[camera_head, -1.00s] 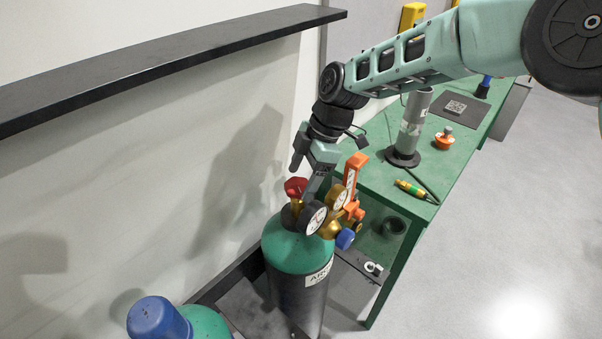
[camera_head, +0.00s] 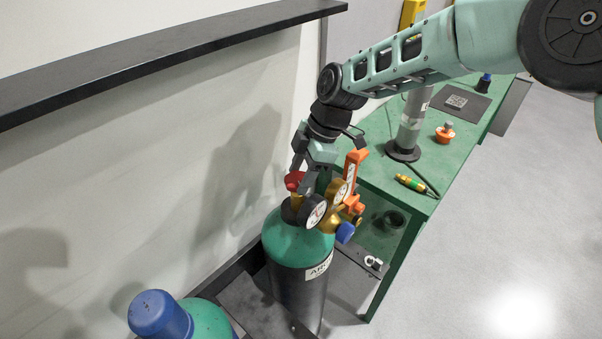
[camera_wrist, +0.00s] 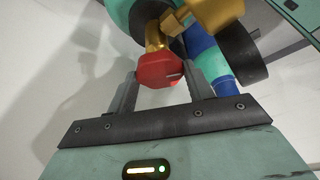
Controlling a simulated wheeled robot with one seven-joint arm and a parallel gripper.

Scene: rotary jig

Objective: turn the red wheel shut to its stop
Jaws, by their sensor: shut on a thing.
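The red wheel (camera_head: 293,181) sits on the brass valve on top of a green and dark gas cylinder (camera_head: 297,246). In the wrist view the red wheel (camera_wrist: 160,70) lies between the two fingers of my gripper (camera_wrist: 160,83), one on each side. My gripper (camera_head: 300,178) is shut on the wheel, reaching down from above. In the head view the fingers partly hide the wheel. The wheel's turn angle cannot be told.
A blue-capped cylinder (camera_head: 158,314) stands in front. A green bench (camera_head: 378,173) is to the right, a black shelf (camera_head: 180,58) above left.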

